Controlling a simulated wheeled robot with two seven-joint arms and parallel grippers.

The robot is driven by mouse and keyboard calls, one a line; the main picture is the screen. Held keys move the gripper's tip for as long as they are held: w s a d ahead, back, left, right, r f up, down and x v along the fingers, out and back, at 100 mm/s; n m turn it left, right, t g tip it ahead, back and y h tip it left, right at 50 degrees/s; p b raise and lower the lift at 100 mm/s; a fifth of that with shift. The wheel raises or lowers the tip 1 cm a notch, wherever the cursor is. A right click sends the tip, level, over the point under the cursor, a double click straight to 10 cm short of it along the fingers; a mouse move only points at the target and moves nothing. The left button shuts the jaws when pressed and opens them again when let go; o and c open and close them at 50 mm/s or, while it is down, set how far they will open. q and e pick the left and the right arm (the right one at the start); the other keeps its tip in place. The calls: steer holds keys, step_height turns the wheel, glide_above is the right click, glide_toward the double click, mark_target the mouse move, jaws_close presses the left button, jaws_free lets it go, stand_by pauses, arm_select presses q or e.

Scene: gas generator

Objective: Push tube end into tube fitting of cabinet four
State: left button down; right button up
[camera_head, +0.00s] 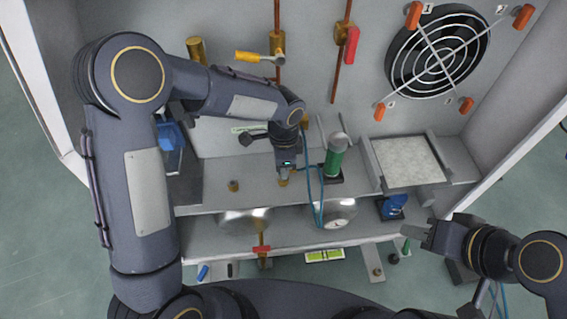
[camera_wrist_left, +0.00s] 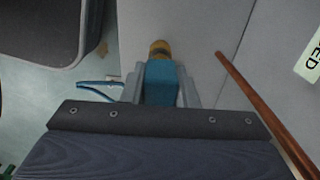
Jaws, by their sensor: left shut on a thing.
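My left gripper (camera_head: 286,168) points down over the upper shelf of the cabinet. In the left wrist view it (camera_wrist_left: 161,95) is shut on a blue tube end (camera_wrist_left: 160,82). A brass fitting (camera_wrist_left: 160,48) lies straight beyond the blue end, touching or nearly touching it; I cannot tell how deep the end sits. In the head view, brass shows (camera_head: 284,180) just under the fingers. The thin blue tube (camera_head: 322,188) hangs in a loop to the right of the gripper. My right gripper (camera_head: 424,238) is at the lower right, apart from the tube, its jaw gap unclear.
A second brass fitting (camera_head: 234,186) stands left on the upper shelf (camera_head: 215,198). A green cylinder (camera_head: 333,163) stands close right of the left gripper. Round metal vessels (camera_head: 245,219) sit below. A fan (camera_head: 440,50), yellow valve handle (camera_head: 248,57) and copper pipes are on the back wall.

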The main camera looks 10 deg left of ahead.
arm_select(q)
steer(key=shift+f+b, duration=0.4)
steer(key=shift+f, duration=0.3)
steer(key=c, duration=1.1)
jaws_free()
steer(key=shift+r, duration=0.1)
steer(key=shift+o, duration=0.2)
step_height(320, 180, up, 8)
steer(key=shift+f+p, duration=0.1)
steer(key=shift+p, duration=1.15)
steer(key=shift+s, duration=0.1)
